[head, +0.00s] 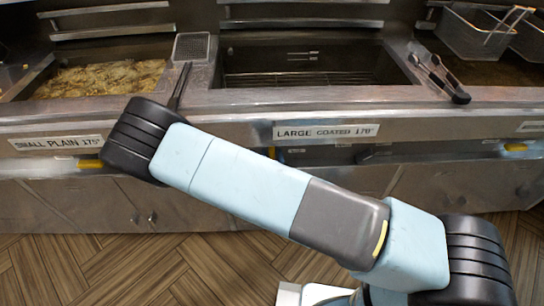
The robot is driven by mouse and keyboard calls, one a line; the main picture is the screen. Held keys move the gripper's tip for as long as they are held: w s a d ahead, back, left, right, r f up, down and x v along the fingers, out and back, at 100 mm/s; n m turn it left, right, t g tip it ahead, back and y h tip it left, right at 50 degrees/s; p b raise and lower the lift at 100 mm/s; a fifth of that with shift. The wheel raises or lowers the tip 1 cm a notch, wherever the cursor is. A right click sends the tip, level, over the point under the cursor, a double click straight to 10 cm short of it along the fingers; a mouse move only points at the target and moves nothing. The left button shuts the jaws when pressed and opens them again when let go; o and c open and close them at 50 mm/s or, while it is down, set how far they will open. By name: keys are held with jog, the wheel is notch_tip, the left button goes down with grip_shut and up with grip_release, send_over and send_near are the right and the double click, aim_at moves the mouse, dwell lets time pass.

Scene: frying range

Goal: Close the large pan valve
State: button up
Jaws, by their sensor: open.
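The large pan (310,88), a dark, empty-looking vat with a wire rack low inside, is at the upper middle of the head view. Its label (326,132) reads "LARGE COATED 170°". Just below the label, a small yellow piece (271,152) shows at the edge of my arm; it may be this pan's valve handle. Most of it is hidden behind my arm, so I cannot tell its position. A dark fitting (376,152) sits further right under the front edge. My gripper does not show; my arm's light blue links cross the view.
The small pan (108,80) at left holds frying food, with a yellow handle (89,163) below its label. Another yellow handle (515,147) is at far right. Tongs (438,72) lie on the right divider, near a wire basket (474,36). The wooden floor (120,270) is clear at lower left.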

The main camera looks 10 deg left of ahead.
grip_shut()
dwell(0.5)
jog(key=shift+n, duration=0.4)
jog(key=n, duration=0.3)
jog(key=shift+a+f+n, duration=0.1)
jog(key=shift+a+n, duration=0.3)
jog(key=n, duration=0.4)
jog(key=shift+s+a+f+n, duration=0.15)
jog(key=shift+a+f+n, duration=0.1)
jog(key=shift+a+n, duration=0.05)
jog(key=n, duration=0.4)
jog(key=shift+s+a+f, duration=0.1)
jog(key=shift+a+f, duration=0.15)
jog(key=shift+f, duration=0.05)
jog(key=n, duration=0.4)
jog(key=shift+a+f, duration=0.1)
jog(key=shift+f, duration=0.3)
jog(key=shift+n, duration=0.5)
